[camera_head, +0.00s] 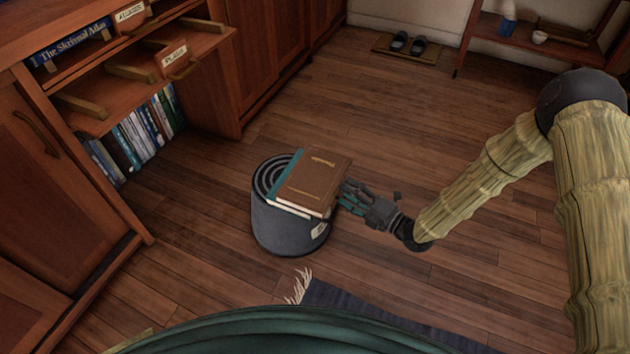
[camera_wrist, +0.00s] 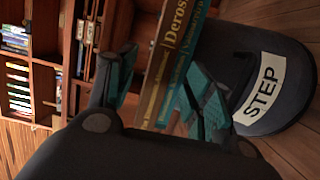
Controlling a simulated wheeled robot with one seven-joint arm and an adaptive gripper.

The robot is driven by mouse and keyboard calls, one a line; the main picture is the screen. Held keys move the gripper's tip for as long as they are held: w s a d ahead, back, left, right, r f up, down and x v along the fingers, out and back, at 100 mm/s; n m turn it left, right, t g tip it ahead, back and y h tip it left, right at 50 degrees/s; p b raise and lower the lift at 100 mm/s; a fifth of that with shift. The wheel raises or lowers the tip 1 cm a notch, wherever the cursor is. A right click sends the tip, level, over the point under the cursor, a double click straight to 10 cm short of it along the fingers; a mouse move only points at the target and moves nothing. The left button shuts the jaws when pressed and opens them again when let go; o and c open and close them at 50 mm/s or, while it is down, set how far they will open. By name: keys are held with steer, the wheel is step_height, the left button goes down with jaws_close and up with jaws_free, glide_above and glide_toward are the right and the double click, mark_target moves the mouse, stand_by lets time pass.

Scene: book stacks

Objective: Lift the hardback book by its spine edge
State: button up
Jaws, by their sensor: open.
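The brown hardback book (camera_head: 316,178) lies flat on top of a dark round step stool (camera_head: 285,232). My gripper (camera_head: 346,194) is open at the book's right edge. In the wrist view, the lettered edge of the book (camera_wrist: 172,48) lies between the two teal fingers of my gripper (camera_wrist: 162,62). I cannot tell whether either finger touches it. The lower part of that edge is hidden behind my gripper.
The stool shows a "STEP" label (camera_wrist: 262,92) in the wrist view. A wooden cabinet with an open drawer (camera_head: 180,58) and shelved books (camera_head: 140,132) stands at left. A fringed dark rug (camera_head: 345,300) lies in front. Open floor surrounds the stool.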

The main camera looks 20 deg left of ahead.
mark_target(337, 185)
steer(key=b+x, duration=0.1)
steer(key=x, duration=0.2)
steer(key=b+x, duration=0.1)
steer(key=shift+w+a+f+b, duration=0.2)
steer(key=shift+w+f+b, duration=0.05)
steer(key=shift+b, duration=0.05)
steer(key=shift+w+a+r, duration=0.1)
steer(key=shift+a+r, duration=0.05)
steer(key=shift+a, duration=0.1)
jaws_close()
